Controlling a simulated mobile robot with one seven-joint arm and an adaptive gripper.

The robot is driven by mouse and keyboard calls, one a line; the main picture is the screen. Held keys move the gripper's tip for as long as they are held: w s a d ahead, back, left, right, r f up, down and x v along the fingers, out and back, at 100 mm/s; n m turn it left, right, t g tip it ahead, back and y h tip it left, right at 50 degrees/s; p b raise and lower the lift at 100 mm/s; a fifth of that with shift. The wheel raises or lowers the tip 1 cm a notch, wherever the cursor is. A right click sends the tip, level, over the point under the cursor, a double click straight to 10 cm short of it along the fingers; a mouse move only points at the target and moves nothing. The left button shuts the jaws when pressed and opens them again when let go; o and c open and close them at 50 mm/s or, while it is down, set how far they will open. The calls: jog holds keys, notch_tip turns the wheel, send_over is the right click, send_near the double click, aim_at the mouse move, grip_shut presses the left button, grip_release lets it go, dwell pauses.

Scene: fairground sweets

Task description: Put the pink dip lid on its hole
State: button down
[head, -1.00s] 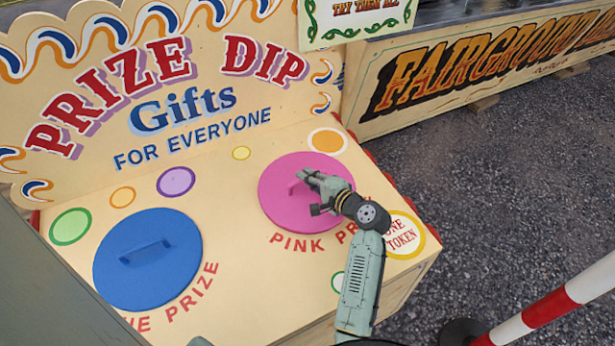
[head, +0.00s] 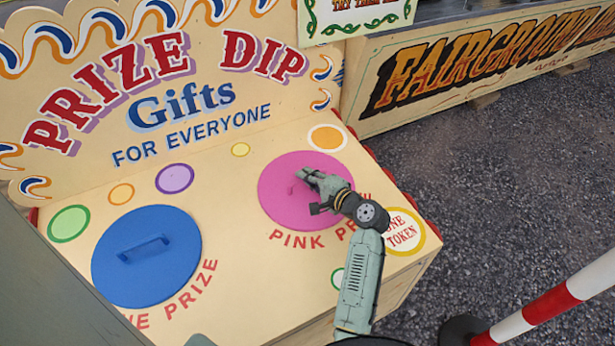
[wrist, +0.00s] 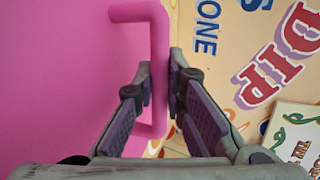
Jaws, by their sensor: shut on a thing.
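The pink dip lid (head: 282,207) is a round pink disc with a bar handle. It lies over the spot above the PINK PRIZE lettering on the counter's right half. I cannot tell whether it sits flush, and no open hole shows. My gripper (head: 311,178) reaches over the lid from the lower right and hides part of it. In the wrist view the lid (wrist: 55,80) fills the left side. There my gripper (wrist: 160,80) is shut on its pink handle (wrist: 158,45), with one finger on each side of the bar.
A blue lid (head: 140,275) with a handle lies at the left of the cream counter (head: 235,240). The PRIZE DIP backboard (head: 90,145) stands behind. A red and white pole (head: 550,307) is at the lower right. Gravel (head: 480,190) lies right of the stall.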

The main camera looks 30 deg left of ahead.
jog(key=c, duration=1.6)
grip_release()
jog(key=shift+f, duration=0.1)
jog(key=v, duration=1.2)
